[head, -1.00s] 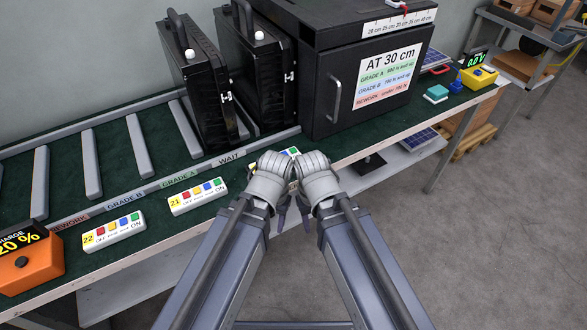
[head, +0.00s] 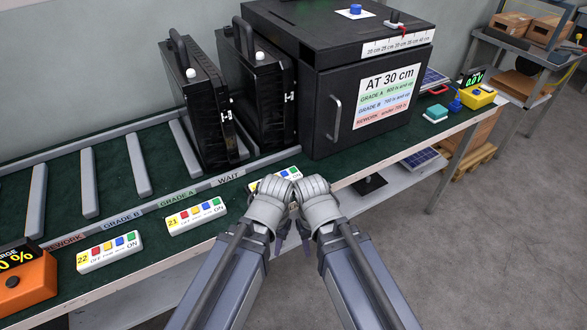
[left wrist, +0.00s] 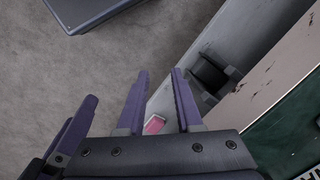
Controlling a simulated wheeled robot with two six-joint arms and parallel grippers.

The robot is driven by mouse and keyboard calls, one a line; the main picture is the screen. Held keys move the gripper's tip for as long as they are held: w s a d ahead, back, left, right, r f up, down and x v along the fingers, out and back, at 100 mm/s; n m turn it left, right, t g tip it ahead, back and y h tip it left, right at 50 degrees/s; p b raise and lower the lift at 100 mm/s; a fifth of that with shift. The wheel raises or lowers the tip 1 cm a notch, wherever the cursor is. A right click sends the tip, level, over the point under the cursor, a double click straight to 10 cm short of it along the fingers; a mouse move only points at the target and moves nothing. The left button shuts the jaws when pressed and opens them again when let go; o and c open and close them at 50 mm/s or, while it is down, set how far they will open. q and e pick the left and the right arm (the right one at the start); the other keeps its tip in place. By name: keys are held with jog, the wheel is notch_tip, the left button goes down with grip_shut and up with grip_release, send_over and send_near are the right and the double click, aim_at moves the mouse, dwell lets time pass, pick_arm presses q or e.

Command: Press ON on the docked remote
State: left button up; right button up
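Three white remotes with red, yellow, blue and green buttons lie along the bench's front edge in the head view: remote 22 (head: 109,252), remote 21 (head: 196,216) and a third remote (head: 266,182) partly hidden behind my left gripper. ON is printed by the green button on remotes 21 and 22. I cannot tell which remote is docked. My left gripper (head: 282,237) is in front of the bench edge near the third remote; the left wrist view shows its fingers (left wrist: 160,100) apart and empty. My right gripper (head: 312,245) is close beside it, its fingertips apart, with nothing seen between them.
Two black floodlight housings (head: 200,105) stand on the rollers. A black test box (head: 340,110) marked AT 30 cm has a blue button (head: 355,11) on top. An orange charger (head: 25,285) is at left, a yellow meter (head: 478,96) at right.

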pick_arm(q)
grip_shut()
dwell(1.4)
